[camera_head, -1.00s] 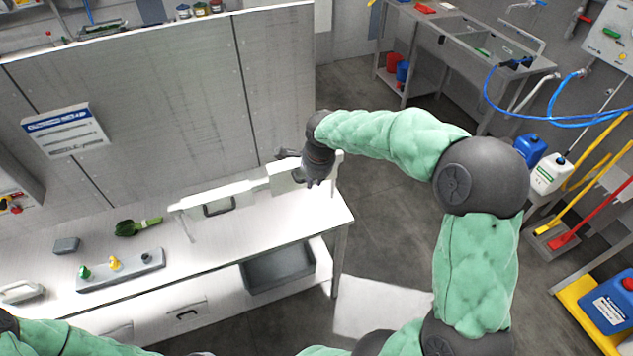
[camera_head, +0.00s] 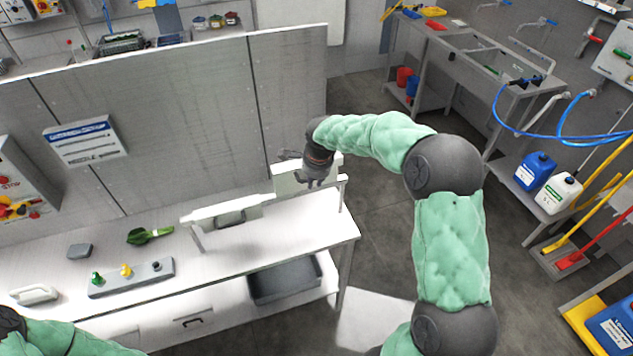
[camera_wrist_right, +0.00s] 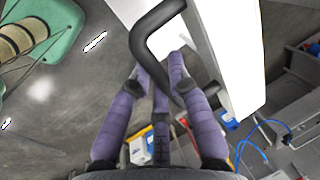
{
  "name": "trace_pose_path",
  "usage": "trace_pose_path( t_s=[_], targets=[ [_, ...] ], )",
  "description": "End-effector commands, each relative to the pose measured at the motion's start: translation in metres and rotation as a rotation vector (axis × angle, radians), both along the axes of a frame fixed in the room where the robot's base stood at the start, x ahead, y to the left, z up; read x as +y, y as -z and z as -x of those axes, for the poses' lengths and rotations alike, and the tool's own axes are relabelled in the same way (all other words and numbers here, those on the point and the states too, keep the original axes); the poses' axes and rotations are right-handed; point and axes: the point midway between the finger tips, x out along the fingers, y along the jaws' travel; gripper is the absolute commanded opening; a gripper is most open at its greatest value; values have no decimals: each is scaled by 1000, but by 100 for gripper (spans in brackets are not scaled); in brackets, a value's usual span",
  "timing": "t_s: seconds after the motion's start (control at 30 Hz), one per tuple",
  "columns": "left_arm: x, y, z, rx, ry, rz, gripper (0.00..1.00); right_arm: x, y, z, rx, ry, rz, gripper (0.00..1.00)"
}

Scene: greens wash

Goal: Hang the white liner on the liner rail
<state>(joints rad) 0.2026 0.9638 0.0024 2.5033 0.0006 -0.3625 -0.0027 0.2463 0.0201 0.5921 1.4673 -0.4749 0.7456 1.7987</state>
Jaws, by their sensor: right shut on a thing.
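My right gripper (camera_head: 316,178) is at the right end of the bench, at a white panel that I take for the white liner (camera_head: 290,185). In the right wrist view, the purple fingers of this gripper (camera_wrist_right: 160,85) are closed around a bent dark grey bar (camera_wrist_right: 150,48). White surfaces lie beside the bar. A long white bar on short posts, apparently the liner rail (camera_head: 215,210), stands over the bench just left of the panel. I cannot tell whether panel and rail touch. My left arm shows at the lower left; its gripper is out of view.
A grey bin (camera_head: 285,280) sits on the lower shelf. The floor right of the bench is open.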

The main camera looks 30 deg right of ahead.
Motion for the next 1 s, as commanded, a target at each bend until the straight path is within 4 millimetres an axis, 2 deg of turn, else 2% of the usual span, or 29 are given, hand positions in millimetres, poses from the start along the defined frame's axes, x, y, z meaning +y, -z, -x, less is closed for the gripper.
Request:
trace_pose_path(
  t_s=[0.37,1.0],
  targets=[
    [0,-16,0,0,0,0,0,-6,-2,-26,-1,0,0,0],
    [0,26,0,0,0,0,0,-6,46,-26,1,0,0,0]
  ],
)
